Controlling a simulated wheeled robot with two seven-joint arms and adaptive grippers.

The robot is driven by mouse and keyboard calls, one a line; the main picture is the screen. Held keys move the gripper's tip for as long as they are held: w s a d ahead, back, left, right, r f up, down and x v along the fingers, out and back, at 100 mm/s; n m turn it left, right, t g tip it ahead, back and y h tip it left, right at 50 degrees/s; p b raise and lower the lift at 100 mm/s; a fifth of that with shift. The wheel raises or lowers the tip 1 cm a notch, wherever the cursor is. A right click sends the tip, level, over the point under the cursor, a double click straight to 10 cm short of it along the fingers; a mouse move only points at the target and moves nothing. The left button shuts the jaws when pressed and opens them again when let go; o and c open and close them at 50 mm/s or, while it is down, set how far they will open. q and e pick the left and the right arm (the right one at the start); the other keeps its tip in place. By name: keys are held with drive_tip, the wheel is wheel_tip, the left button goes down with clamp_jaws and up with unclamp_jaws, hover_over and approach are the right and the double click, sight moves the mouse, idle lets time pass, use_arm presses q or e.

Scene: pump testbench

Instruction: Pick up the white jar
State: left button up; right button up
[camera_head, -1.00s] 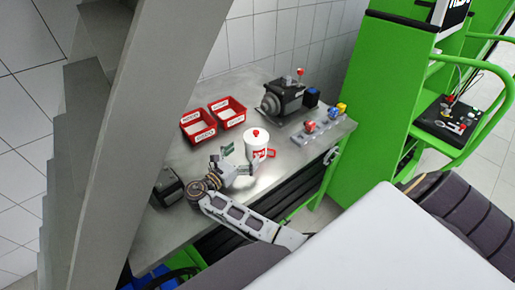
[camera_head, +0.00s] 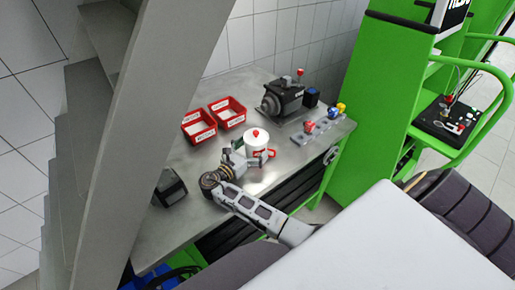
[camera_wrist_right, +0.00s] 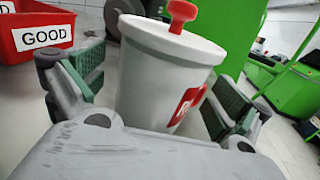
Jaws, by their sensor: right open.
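The white jar (camera_head: 257,142) stands upright on the metal bench in the head view. It has a white lid with a red knob and a red mark on its side. In the right wrist view the jar (camera_wrist_right: 160,75) stands between the two green-padded fingers. My right gripper (camera_head: 246,156) is open around the jar's near side, and a gap shows beside the left finger. Whether the right finger touches the jar is unclear. The jar's lower part is hidden behind the gripper body. My left gripper is not in view.
Two red bins (camera_head: 199,126) stand left of the jar, one labelled GOOD in the wrist view. A dark pump (camera_head: 283,97) and a tray of coloured parts (camera_head: 318,128) stand behind and to the right. A dark device (camera_head: 170,188) sits at the bench's left.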

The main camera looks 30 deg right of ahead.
idle(0.3)
drive_tip(key=c, duration=1.3)
drive_tip(key=shift+o, duration=0.2)
drive_tip(key=shift+r, duration=0.15)
drive_tip(key=shift+r, duration=4.95)
